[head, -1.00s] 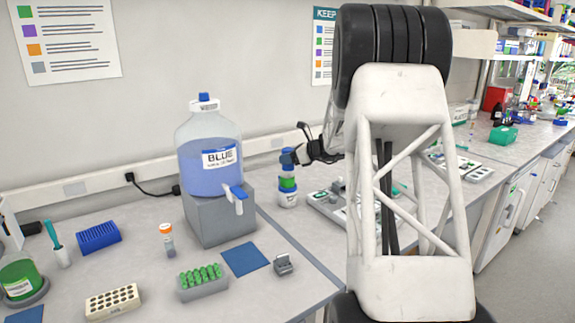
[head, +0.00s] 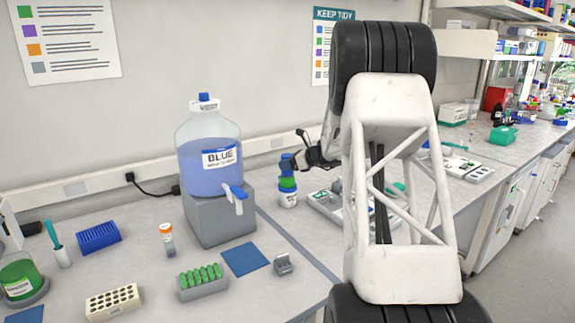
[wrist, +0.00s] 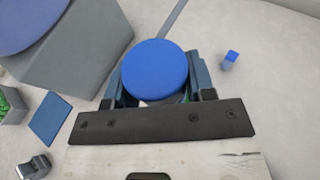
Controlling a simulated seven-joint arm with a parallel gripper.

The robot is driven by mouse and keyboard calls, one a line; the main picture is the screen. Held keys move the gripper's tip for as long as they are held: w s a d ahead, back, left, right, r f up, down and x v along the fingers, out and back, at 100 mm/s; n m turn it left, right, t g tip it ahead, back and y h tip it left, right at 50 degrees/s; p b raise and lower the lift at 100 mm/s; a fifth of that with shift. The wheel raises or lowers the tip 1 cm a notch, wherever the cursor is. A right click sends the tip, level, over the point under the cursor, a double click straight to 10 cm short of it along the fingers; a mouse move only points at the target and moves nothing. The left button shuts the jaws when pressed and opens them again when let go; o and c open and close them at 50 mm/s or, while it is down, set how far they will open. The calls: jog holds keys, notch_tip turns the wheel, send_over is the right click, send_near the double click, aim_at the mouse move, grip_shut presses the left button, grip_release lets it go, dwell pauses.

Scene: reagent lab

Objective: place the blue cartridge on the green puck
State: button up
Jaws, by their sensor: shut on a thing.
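The blue cartridge (wrist: 155,70) shows in the wrist view as a round blue disc between the two fingers of my gripper (wrist: 154,86). The gripper is shut on it. In the head view, the cartridge (head: 286,166) is directly above the green puck (head: 288,183), with my gripper (head: 293,161) reaching it from the right. The puck is on a white base (head: 288,200) on the bench. Cartridge and puck look in line and touching or nearly so; I cannot tell which. In the wrist view, the cartridge and gripper mostly hide the puck.
A large bottle labelled BLUE (head: 208,160) stands on a grey block (head: 218,212) left of the stack. A grey tray (head: 328,208) with parts lies to the right. A blue mat (head: 245,259), a rack of green tubes (head: 202,282) and a small grey holder (head: 283,264) are nearer the front.

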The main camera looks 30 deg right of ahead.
jog(key=shift+f, duration=0.2)
jog(key=shift+f, duration=0.1)
jog(key=o, duration=0.9)
jog(key=shift+o, duration=0.2)
jog(key=v, duration=1.2)
jog(key=shift+a, duration=0.1)
